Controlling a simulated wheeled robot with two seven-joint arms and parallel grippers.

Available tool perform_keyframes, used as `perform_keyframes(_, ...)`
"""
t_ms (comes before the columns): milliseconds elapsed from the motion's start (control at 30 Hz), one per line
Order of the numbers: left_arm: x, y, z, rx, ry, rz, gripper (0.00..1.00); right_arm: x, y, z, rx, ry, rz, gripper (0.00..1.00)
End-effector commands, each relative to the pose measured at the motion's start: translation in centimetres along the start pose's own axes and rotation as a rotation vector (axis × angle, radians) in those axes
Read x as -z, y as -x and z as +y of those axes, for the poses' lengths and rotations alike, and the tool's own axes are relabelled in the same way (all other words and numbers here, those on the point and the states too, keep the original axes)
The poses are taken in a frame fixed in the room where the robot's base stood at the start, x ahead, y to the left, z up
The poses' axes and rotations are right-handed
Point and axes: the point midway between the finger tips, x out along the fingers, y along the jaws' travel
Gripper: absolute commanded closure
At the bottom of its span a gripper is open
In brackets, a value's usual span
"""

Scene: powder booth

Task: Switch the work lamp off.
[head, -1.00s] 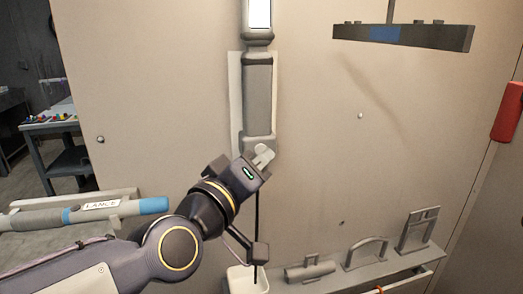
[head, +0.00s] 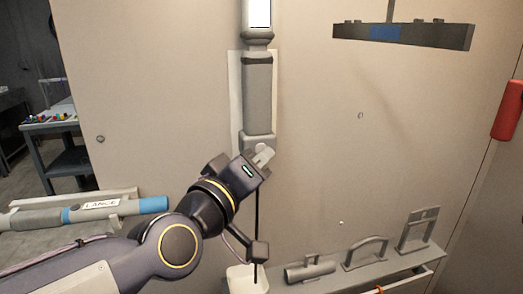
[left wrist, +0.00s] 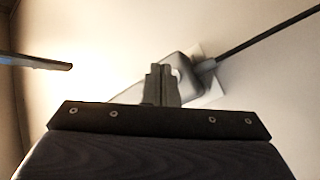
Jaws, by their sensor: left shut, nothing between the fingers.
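The work lamp (head: 258,88) is a grey upright tube on a pale wall plate, with a bright lit panel (head: 259,12) at its upper end. A dark cable hangs from its lower end. My left gripper (head: 264,156) is shut and empty, with its tips at the lamp's lower end. The left wrist view shows the shut fingers (left wrist: 161,84) in front of the lamp's grey end (left wrist: 183,66), partly covering it. A pale round spot on that end shows beside the fingers. I cannot tell whether they touch it. My right gripper is not in view.
A shelf (head: 340,271) with several grey metal parts runs along the wall at lower right. A lance (head: 90,213) lies on a rack at left. A dark bar (head: 402,36) hangs at upper right. A white container (head: 247,280) sits below the lamp.

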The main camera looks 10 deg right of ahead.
Motion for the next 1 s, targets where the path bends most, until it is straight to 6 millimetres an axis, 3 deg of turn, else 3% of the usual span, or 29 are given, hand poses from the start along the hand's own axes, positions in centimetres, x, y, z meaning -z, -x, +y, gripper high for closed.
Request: perform_keyframes(1000,0.59,-0.88,-0.73,0.001,0.000,0.000,1.00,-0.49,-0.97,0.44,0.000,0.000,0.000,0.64)
